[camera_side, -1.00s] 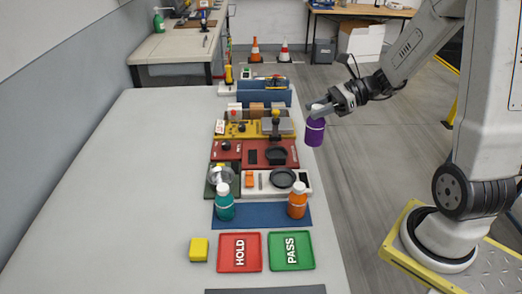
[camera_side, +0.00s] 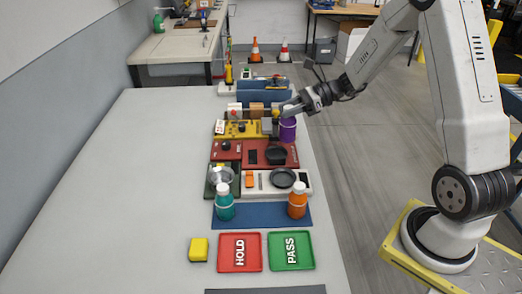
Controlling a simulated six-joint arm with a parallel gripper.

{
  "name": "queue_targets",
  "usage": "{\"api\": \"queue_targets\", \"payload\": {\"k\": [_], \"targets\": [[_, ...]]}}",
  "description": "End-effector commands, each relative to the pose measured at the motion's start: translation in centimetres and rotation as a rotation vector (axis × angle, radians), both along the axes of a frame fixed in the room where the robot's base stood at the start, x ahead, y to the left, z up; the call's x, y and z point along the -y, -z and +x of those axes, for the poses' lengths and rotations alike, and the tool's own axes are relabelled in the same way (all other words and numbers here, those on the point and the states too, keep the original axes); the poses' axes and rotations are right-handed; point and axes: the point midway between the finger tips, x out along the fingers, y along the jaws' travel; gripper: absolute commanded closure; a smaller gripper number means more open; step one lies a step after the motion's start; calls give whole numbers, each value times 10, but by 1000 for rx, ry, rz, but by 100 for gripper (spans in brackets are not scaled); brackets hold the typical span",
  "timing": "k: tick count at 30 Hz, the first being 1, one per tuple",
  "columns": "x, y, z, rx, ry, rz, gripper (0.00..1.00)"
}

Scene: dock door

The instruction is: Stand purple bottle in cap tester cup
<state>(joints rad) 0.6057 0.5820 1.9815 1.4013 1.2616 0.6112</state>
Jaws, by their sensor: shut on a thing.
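The purple bottle (camera_side: 288,131) hangs roughly upright under my gripper (camera_side: 288,110). My gripper is shut on its top, and the cap is mostly hidden by the fingers. The bottle is by the right end of the yellow station, behind the red station in this view. A black cup-like holder (camera_side: 276,157) sits on the red station (camera_side: 232,152), in front of the bottle and apart from it. No readable label marks the cap tester cup, so I cannot tell for sure whether this holder is it.
A white unit with a round black dish (camera_side: 283,178) and a dark green unit with a grey bowl (camera_side: 221,176) stand nearer. A teal bottle (camera_side: 225,205) and an orange bottle (camera_side: 297,203) stand on a blue mat (camera_side: 262,216). The left of the table is clear.

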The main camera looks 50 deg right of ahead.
Motion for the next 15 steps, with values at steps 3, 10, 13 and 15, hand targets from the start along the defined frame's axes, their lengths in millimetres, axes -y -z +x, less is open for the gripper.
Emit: {"api": "queue_targets", "payload": {"k": [3,10,13,15], "targets": [[2,14,10,-2,0,1,100],[5,36,28,0,-1,0,100],[6,42,34,1,0,1,100],[7,44,36,1,0,0,100]]}}
